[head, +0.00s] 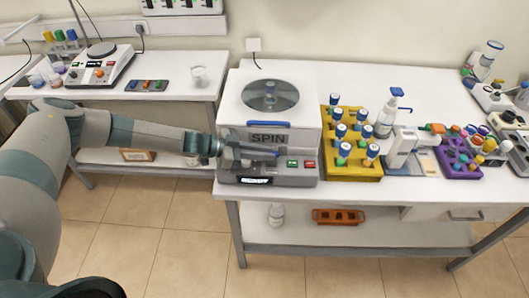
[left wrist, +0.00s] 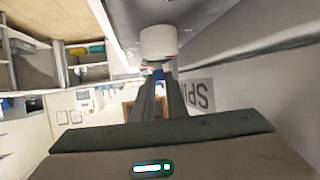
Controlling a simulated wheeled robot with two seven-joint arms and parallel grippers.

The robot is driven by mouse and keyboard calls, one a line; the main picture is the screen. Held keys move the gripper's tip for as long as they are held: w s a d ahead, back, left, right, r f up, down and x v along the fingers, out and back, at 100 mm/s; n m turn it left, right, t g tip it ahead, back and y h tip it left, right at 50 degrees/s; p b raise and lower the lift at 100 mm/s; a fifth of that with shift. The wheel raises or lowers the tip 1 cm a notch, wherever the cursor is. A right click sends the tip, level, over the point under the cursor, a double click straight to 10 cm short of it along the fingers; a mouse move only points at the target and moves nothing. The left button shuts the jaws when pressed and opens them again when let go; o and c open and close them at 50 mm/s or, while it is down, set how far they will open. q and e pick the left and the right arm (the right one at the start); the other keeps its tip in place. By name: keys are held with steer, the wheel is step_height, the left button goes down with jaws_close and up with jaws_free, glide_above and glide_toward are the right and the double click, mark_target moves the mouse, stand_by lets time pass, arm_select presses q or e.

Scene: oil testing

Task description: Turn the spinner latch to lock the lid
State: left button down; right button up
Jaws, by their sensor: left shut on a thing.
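The spinner (head: 235,120) is a white box with SPIN on its front, standing at the left end of the main bench. Its lid (head: 290,95) is down, with a round window. The latch (head: 270,154), a small bluish bar, is on the front below the SPIN label, partly hidden by my gripper. My left gripper (head: 243,157) reaches in from the left, against the spinner's front, and is shut on the latch. In the left wrist view its fingers (left wrist: 160,82) are close together beside a white round knob (left wrist: 158,42). My right gripper is not in view.
A yellow rack (head: 350,170) of blue-capped vials stands just right of the spinner. Farther right are a white dispenser and a purple rack (head: 455,158). A lower shelf holds an orange tray (head: 338,216). A second bench (head: 175,72) stands at the left.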

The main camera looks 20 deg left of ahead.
arm_select(q)
steer(key=shift+r, duration=0.1)
steer(key=c, duration=1.8)
jaws_free()
steer(key=shift+o, duration=0.2)
steer(key=shift+b+v, duration=0.3)
steer(key=shift+v, duration=0.5)
steer(key=b+v, duration=0.2)
steer(key=v, duration=1.3)
steer(key=shift+a+b, duration=0.35)
steer(key=shift+b, duration=0.05)
steer(key=shift+s, duration=0.15)
